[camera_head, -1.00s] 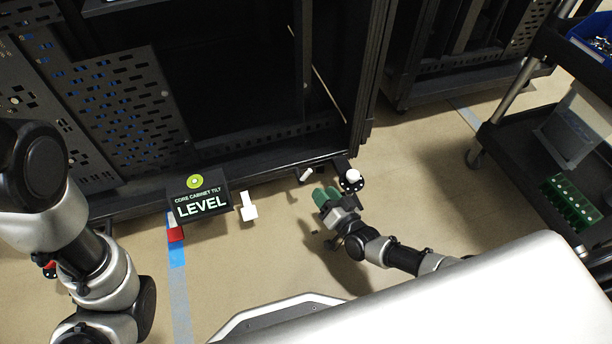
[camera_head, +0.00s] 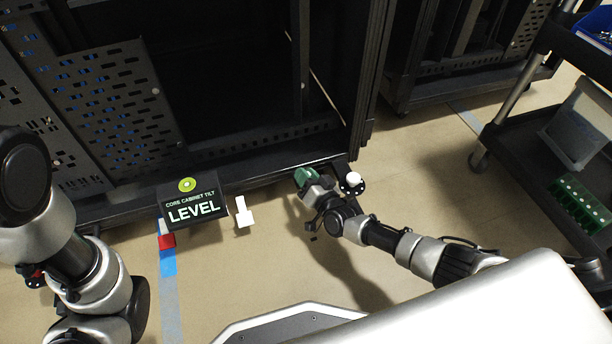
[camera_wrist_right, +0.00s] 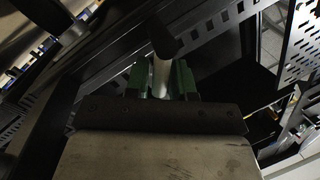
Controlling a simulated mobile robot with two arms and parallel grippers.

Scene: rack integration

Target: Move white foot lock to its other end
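In the head view my right gripper (camera_head: 302,177), with green fingers, is at the cabinet's lower front edge, just left of a foot with a round white knob (camera_head: 352,179). In the right wrist view a white bar, which looks like the foot lock (camera_wrist_right: 161,78), stands between the two green fingers (camera_wrist_right: 160,82), with a dark part at its upper end. Whether the fingers press on it is unclear. In the head view the gripper hides this bar. A white tab (camera_head: 242,213) hangs at the cabinet front further left. My left arm shows, but its gripper does not.
A black sign reading "LEVEL" (camera_head: 193,203) stands at the front of the black cabinet (camera_head: 240,176). A dark cart (camera_head: 540,150) with a grey bin and green boards stands at right. Blue tape (camera_head: 170,300) marks the floor. Floor before the cabinet is clear.

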